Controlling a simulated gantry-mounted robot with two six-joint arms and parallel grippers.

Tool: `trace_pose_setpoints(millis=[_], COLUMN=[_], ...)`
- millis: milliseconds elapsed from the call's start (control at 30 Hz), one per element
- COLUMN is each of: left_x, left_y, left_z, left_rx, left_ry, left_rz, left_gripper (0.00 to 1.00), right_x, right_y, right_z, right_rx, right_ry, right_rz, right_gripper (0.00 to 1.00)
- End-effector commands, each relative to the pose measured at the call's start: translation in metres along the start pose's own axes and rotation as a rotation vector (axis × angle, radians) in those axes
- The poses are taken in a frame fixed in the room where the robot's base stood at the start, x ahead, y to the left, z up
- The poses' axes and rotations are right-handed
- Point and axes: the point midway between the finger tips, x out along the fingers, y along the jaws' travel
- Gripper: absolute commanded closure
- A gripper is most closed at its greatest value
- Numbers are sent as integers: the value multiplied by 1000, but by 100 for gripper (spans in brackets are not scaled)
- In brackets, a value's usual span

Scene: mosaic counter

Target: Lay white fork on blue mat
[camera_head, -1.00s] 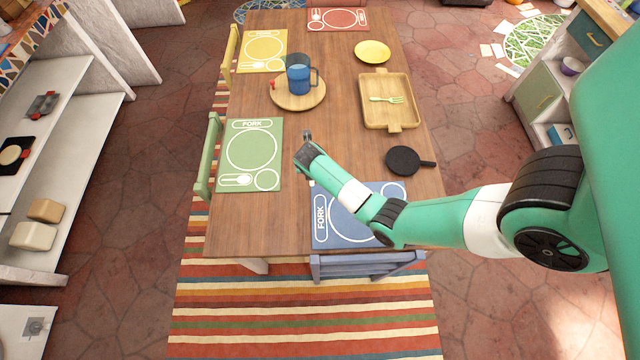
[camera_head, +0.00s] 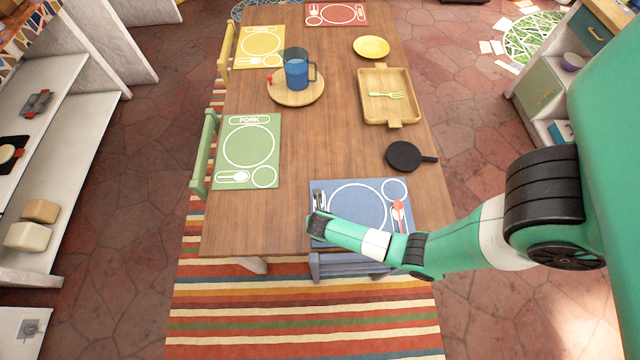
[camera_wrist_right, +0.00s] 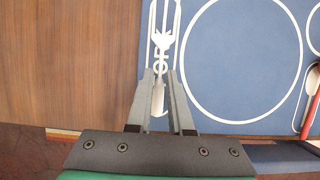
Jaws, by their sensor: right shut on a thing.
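The blue mat (camera_head: 335,225) lies at the near end of the table and also shows in the right wrist view (camera_wrist_right: 240,60). My right gripper (camera_head: 318,200) is low over the mat's left strip, the one labelled FORK. In the wrist view its fingers (camera_wrist_right: 160,85) are shut on the handle of the white fork (camera_wrist_right: 163,40). The tines point away from the gripper, over the printed label. I cannot tell whether the fork touches the mat. My left gripper is not in view.
A red-handled spoon (camera_head: 398,215) lies on the mat's right side. A black pan (camera_head: 404,156) stands behind it. A wooden tray (camera_head: 372,112) holds a yellow-green fork (camera_head: 388,95). A blue mug (camera_head: 298,70) stands on a round board. Bare table lies left of the mat.

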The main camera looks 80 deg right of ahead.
Motion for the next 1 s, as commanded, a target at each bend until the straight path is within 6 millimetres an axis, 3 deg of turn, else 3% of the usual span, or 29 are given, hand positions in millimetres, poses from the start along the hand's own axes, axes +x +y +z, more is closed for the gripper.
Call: trace_pose_setpoints(millis=[67, 400, 433, 600, 867, 1000], left_x=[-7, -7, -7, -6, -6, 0], left_y=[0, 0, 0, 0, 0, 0], left_z=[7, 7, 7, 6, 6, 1], left_rx=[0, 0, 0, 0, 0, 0], left_ry=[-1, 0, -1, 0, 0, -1], left_rz=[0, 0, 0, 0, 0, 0], left_gripper=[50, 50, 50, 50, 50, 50], right_x=[15, 17, 17, 16, 16, 3], right_y=[0, 0, 0, 0, 0, 1], right_z=[-6, -6, -7, -6, -6, -4], right_rx=[1, 1, 1, 1, 1, 0], right_ry=[0, 0, 0, 0, 0, 0], right_rz=[0, 1, 1, 1, 1, 3], right_gripper=[100, 100, 79, 51, 51, 51])
